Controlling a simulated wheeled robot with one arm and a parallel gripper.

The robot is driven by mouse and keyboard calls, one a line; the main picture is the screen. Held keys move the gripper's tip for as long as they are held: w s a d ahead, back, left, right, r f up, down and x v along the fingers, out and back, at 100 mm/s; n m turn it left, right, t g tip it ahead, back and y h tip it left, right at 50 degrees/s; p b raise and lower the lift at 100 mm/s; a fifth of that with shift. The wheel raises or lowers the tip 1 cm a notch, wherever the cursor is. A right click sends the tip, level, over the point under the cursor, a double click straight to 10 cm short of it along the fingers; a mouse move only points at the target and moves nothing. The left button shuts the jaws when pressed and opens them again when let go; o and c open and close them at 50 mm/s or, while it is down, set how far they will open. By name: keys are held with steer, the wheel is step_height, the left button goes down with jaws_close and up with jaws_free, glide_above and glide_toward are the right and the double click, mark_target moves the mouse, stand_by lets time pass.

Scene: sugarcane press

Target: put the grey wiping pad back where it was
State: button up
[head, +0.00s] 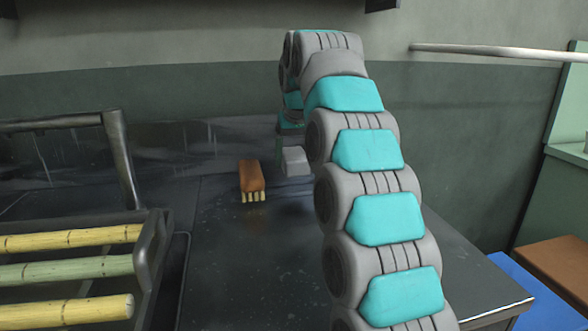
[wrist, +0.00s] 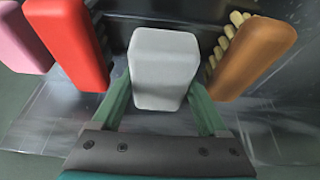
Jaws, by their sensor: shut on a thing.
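The grey wiping pad (wrist: 165,68) is a pale rounded block between the two green fingers of my gripper (wrist: 166,100) in the wrist view. My gripper is shut on it. In the head view the pad (head: 295,161) shows below the end of my arm, over the back of the dark metal table (head: 240,240). I cannot tell for sure whether it touches the table. In the wrist view a brown brush (wrist: 252,55) with pale bristles is right of the pad and a red brush (wrist: 68,42) is left of it.
The brown brush (head: 252,176) stands on the table left of the pad in the head view. A pink item (wrist: 22,38) is at the wrist view's far left. A rack (head: 150,250) with sugarcane stalks (head: 70,270) is at the left. Bare table lies between.

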mark_target(296, 155)
steer(key=shift+f, duration=1.6)
steer(key=shift+f, duration=0.6)
steer(key=o, duration=1.2)
steer(key=shift+r, duration=0.1)
steer(key=shift+r, duration=0.25)
steer(key=v, duration=0.5)
steer(key=shift+w+r, duration=0.1)
steer(key=shift+r, duration=0.15)
steer(key=shift+v, duration=1.35)
